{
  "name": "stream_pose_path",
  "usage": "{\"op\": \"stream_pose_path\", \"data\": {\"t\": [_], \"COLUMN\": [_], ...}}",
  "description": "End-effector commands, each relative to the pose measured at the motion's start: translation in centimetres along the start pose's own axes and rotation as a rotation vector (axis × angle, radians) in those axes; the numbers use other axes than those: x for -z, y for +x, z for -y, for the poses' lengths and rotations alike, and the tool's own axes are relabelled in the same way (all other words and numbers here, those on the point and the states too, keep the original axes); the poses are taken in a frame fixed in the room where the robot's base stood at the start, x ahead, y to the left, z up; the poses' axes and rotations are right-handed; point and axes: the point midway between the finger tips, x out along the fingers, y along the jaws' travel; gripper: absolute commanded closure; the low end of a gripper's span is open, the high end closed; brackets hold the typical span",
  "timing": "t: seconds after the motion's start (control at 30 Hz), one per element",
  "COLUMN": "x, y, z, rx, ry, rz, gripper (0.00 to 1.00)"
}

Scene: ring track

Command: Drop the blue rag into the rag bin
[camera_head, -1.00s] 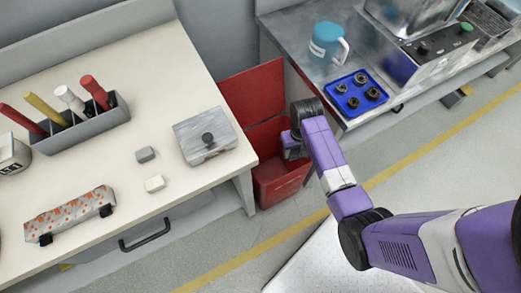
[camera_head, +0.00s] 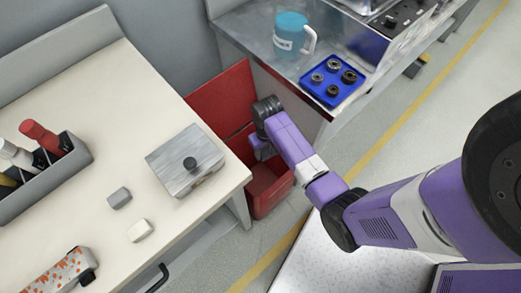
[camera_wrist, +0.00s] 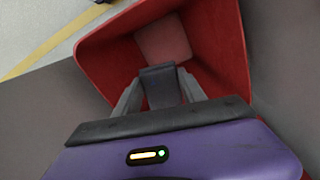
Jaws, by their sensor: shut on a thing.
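The red rag bin (camera_head: 268,197) stands on the floor in the gap between the two benches, with its red lid (camera_head: 222,100) raised behind it. In the wrist view the open bin (camera_wrist: 225,45) surrounds the space beyond my fingers, and its paler floor shows. My gripper (camera_head: 263,152) points down over the bin mouth. In the wrist view my gripper (camera_wrist: 162,88) is shut on a dark, slate-coloured piece, which I take to be the blue rag (camera_wrist: 160,86); its blue is hard to see in the shade.
The cream bench (camera_head: 100,130) at left holds a metal box with a knob (camera_head: 187,160), two small blocks and a tool holder (camera_head: 45,180). The metal bench at right holds a blue jug (camera_head: 290,35) and a blue tray (camera_head: 333,82) of dark rings, close to my arm.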

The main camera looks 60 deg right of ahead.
Motion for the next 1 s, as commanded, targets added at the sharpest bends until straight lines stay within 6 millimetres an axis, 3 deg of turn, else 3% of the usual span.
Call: {"op": "stream_pose_path", "data": {"t": [0.1,0.37,0.4,0.53,0.83,1.0], "x": [0.0,0.0,0.0,0.0,0.0,0.1], "y": [1.0,0.9,0.9,0.9,0.8,-0.9], "z": [0.0,0.0,0.0,0.0,0.0,0.1], "rx": [0.0,0.0,0.0,0.0,0.0,0.0], "ry": [0.0,-0.001,-0.001,-0.001,-0.001,-0.001], "rz": [0.0,0.0,-0.001,-0.001,-0.001,-0.003], "gripper": [0.96,0.96,0.5,0.27,0.27,0.27]}}
